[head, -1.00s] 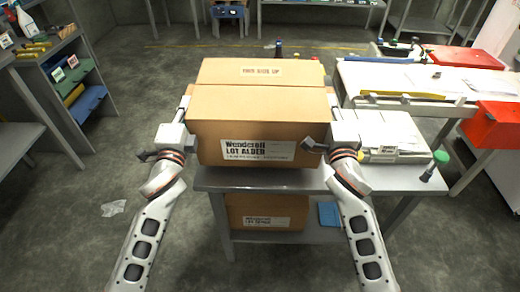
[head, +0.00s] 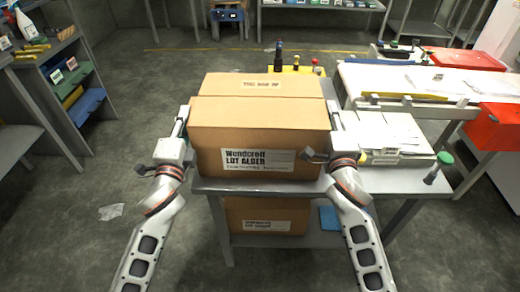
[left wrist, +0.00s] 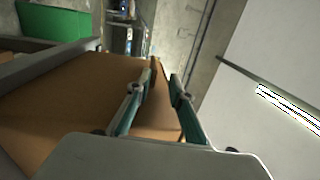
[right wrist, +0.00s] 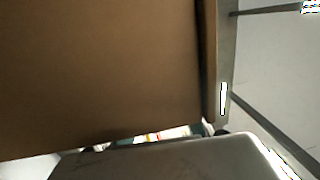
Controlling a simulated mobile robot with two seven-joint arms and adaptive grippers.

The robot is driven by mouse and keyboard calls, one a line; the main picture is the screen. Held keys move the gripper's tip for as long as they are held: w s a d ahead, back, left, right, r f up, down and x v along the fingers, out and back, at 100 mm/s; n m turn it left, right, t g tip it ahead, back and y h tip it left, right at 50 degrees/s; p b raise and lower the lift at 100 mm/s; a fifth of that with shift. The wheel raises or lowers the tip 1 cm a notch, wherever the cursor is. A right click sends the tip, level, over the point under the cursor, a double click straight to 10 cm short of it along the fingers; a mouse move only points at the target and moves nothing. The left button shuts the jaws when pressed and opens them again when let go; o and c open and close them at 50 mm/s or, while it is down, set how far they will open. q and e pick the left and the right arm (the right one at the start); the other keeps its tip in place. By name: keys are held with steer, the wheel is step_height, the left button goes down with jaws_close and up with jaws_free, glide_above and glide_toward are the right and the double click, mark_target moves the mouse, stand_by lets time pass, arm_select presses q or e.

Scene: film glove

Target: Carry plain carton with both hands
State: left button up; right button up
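The large brown carton (head: 258,143) stands at the front of the grey table, with a white label on its front face. Its underside appears to rest on or just above the tabletop. My left gripper (head: 182,122) is at its left side and my right gripper (head: 334,122) at its right side. In the left wrist view, the left fingers (left wrist: 161,85) are apart, with a brown edge of the carton (left wrist: 70,105) showing between them.
The grey table (head: 270,188) has a lower shelf holding another labelled carton (head: 265,214) and a blue item (head: 329,217). Papers (head: 385,132) and a green-topped bottle (head: 443,160) are at right. Bottles and a yellow tray (head: 303,70) stand behind the carton.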

steer(key=shift+s, duration=0.15)
arm_select(q)
steer(key=s, duration=1)
steer(key=shift+s+a+f, duration=0.2)
steer(key=shift+s+f, duration=0.05)
steer(key=shift+f, duration=0.2)
arm_select(e)
steer(key=s+f, duration=0.1)
steer(key=s, duration=1)
steer(key=shift+s+a, duration=0.2)
steer(key=shift+s, duration=0.15)
